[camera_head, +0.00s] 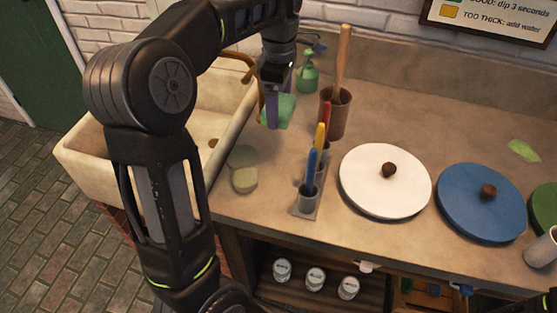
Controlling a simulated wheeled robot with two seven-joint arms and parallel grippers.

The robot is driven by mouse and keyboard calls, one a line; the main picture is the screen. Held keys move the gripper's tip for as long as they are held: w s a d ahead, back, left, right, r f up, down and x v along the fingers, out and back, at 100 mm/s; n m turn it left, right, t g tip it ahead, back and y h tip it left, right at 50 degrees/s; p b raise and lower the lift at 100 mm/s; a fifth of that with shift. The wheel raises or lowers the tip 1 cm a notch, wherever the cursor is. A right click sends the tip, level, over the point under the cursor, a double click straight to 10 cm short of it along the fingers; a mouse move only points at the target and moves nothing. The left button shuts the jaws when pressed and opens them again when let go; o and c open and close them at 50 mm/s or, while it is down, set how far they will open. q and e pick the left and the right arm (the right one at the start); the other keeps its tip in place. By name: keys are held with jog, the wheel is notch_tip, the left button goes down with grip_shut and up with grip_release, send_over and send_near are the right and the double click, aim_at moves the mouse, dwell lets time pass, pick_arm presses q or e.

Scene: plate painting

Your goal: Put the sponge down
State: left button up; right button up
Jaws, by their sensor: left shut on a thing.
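My left gripper (272,110) reaches in from the left and points down over the counter beside the sink. It is shut on a green sponge (283,112), which shows partly behind the fingers. I cannot tell whether the sponge touches the counter. My right gripper does not show.
Two pale green round pads (244,180) lie by the sink (88,165). A green bottle (308,78), a brown pot (340,115) and a rack of coloured-handled tools (306,205) stand nearby. White (365,192) and blue (465,210) discs lie to the right.

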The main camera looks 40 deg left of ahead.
pick_arm(q)
jog(key=shift+f, duration=0.85)
send_over(279, 149)
jog(key=shift+f+b, duration=0.3)
jog(key=shift+f, duration=2.8)
jog(key=shift+f, duration=1.85)
jog(key=shift+f, duration=0.1)
jog(key=o, duration=1)
jog(key=shift+o, duration=0.2)
